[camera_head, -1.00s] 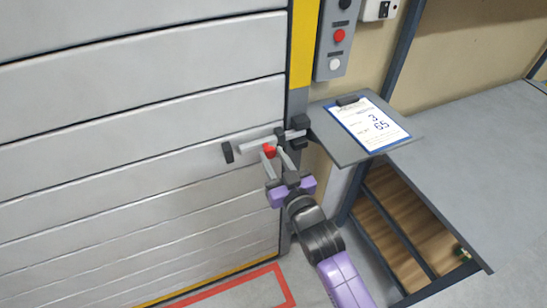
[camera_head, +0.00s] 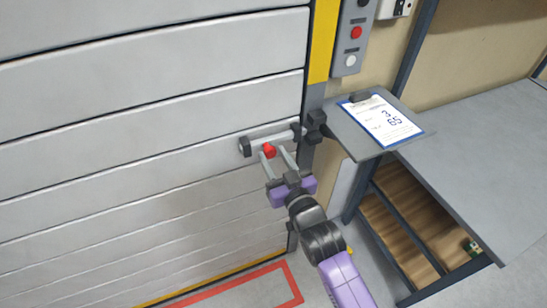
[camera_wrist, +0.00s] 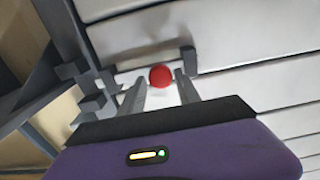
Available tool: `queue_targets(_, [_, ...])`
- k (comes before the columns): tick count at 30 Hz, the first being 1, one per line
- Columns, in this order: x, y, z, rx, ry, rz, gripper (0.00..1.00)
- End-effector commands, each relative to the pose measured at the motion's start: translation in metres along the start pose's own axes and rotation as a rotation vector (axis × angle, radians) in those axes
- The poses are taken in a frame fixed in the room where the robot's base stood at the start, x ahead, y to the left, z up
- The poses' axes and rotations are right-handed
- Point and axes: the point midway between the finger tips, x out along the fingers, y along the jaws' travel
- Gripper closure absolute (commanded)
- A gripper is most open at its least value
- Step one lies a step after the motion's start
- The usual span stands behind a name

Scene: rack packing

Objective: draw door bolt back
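The door bolt (camera_head: 284,138) is a light grey bar on the slatted grey door, with a red knob (camera_head: 269,150). The bar reaches the dark left bracket (camera_head: 244,147) and runs right to a dark bracket near the door edge. The dark keeper (camera_head: 316,121) on the frame stands beyond it; the bar's right tip is hard to make out. My gripper (camera_head: 275,158) is open, its two grey fingers on either side of the knob. The wrist view shows the red knob (camera_wrist: 160,76) between the spread fingertips, with gaps on both sides.
A grey shelf with a clipboard (camera_head: 382,122) juts out right of the keeper. A button box (camera_head: 353,38) hangs above it. A grey table (camera_head: 480,160) stands at the right. A red floor outline (camera_head: 245,285) lies below the door.

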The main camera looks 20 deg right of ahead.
Motion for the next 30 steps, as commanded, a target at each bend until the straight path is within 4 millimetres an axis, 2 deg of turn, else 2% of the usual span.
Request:
queue_targets(14, [-0.004, 0.000, 0.001, 0.000, 0.000, 0.000, 0.47])
queue_targets(24, [-0.054, 0.000, 0.003, 0.000, -0.001, 0.000, 0.47])
queue_targets(30, [-0.074, -0.001, 0.002, 0.000, -0.001, -0.001, 0.47])
